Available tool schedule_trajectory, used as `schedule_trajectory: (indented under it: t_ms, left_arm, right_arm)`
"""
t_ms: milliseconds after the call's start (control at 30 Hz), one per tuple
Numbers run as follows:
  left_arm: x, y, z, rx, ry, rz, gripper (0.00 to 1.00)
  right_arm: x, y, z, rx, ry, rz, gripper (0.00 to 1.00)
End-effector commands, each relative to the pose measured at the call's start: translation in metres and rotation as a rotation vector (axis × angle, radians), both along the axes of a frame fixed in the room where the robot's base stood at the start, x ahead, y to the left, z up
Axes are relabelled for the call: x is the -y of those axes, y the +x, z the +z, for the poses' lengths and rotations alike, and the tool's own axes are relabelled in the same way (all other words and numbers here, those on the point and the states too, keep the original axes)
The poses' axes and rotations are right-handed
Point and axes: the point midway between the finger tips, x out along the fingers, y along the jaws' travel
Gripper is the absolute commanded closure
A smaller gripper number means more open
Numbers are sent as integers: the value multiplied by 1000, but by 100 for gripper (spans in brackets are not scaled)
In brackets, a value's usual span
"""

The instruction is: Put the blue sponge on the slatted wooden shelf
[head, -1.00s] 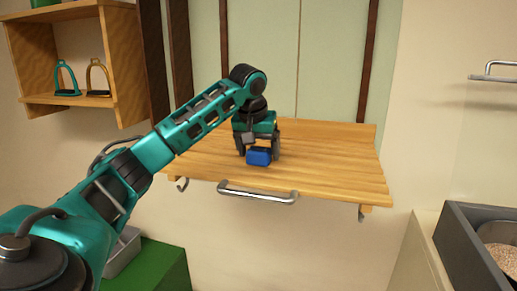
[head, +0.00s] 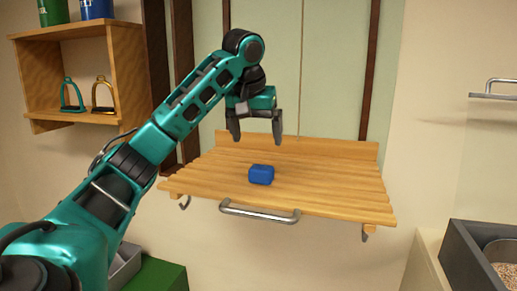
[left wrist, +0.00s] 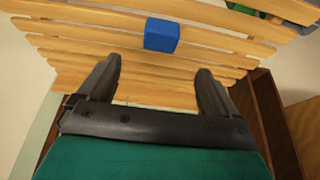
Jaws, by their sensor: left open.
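The blue sponge (head: 261,175) rests on the slatted wooden shelf (head: 330,185), near the middle of its slats. My left gripper (head: 255,140) is open and empty, raised above the shelf and apart from the sponge. In the left wrist view the sponge (left wrist: 161,35) lies on the slats (left wrist: 75,42), beyond the two spread fingers (left wrist: 160,82). Nothing is between the fingers. My right gripper is not in view.
A metal bar (head: 260,212) runs along the shelf's front edge. A wooden wall box (head: 85,70) with two stirrups hangs at the left. A grey bin (head: 480,255) stands at the lower right. The slats around the sponge are clear.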

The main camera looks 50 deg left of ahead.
Motion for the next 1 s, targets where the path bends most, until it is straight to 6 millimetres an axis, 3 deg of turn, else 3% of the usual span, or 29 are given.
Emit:
schedule_trajectory:
  t_ms: [200, 1000]
  left_arm:
    - [1, -4, 11, 3, 0, 4, 7]
    - [2, -5, 12, 1, -2, 2, 7]
  right_arm:
    - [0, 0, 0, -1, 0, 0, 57]
    - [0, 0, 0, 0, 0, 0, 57]
